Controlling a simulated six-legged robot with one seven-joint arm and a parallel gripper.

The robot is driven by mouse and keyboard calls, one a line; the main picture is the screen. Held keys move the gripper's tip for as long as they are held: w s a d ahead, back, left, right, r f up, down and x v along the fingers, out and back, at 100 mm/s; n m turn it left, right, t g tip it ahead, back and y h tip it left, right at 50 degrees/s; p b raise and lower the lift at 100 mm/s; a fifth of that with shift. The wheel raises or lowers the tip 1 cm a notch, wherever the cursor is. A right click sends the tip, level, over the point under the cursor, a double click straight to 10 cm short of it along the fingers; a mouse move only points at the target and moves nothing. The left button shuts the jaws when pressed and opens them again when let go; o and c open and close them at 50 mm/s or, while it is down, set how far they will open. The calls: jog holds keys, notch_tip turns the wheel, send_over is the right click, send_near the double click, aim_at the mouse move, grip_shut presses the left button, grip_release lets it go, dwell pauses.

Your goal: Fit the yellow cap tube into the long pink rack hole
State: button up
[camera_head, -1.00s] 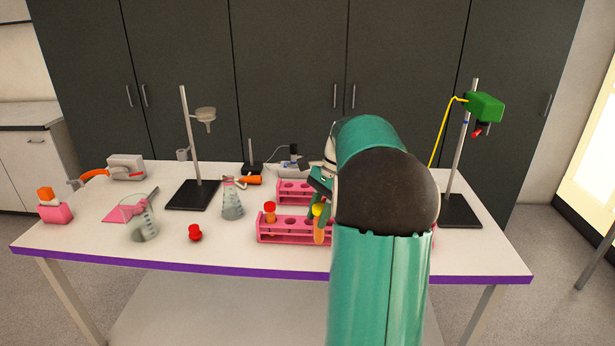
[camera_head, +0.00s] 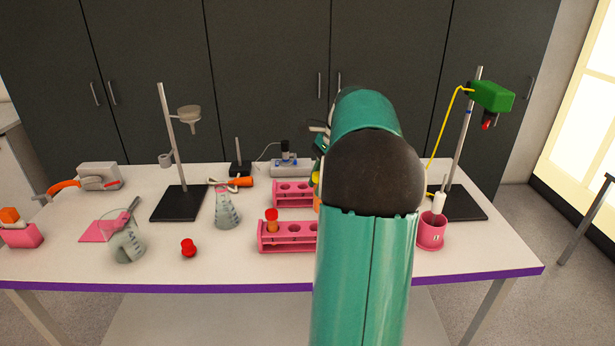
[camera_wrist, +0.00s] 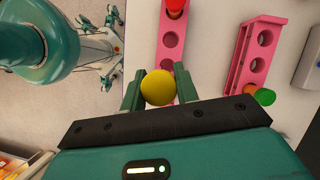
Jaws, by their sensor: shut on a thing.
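My gripper (camera_wrist: 159,72) is shut on the yellow cap tube, whose round yellow cap (camera_wrist: 158,89) sits between the two fingers in the wrist view. In the head view the yellow cap (camera_head: 316,179) and a bit of orange tube show at the left edge of my arm, above the long pink rack (camera_head: 276,248). The long rack also shows in the wrist view (camera_wrist: 161,55), running under the gripper. It has open holes and a red-capped tube (camera_head: 271,220) at its left end. My arm hides its right part, and the held tube's lower end is hidden.
A shorter pink rack (camera_head: 291,201) stands behind, with green-capped (camera_wrist: 264,97) and orange-capped tubes near one end. A pink cup (camera_head: 431,236) and a stand with a green device (camera_head: 491,96) are right. Flasks (camera_head: 227,209) and a red stopper (camera_head: 188,248) are left.

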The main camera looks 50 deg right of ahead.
aim_at(305, 235)
jog(key=shift+w+a+r, duration=0.1)
jog(key=shift+a, duration=0.05)
jog(key=shift+w+f, duration=0.2)
jog(key=shift+w, duration=0.25)
jog(key=shift+f, duration=0.15)
jog(key=shift+s+f, duration=0.15)
jog(key=shift+s, duration=0.25)
jog(key=shift+w+f, duration=0.25)
jog(key=shift+f, duration=0.45)
jog(key=shift+s+f, duration=0.3)
jog(key=shift+f, duration=0.25)
jog(key=shift+w+f, duration=0.2)
jog(key=shift+f, duration=0.15)
jog(key=shift+s+f, duration=0.1)
jog(key=shift+f, duration=0.2)
jog(key=shift+w, duration=0.25)
jog(key=shift+s, duration=0.1)
jog(key=shift+f, duration=3.2)
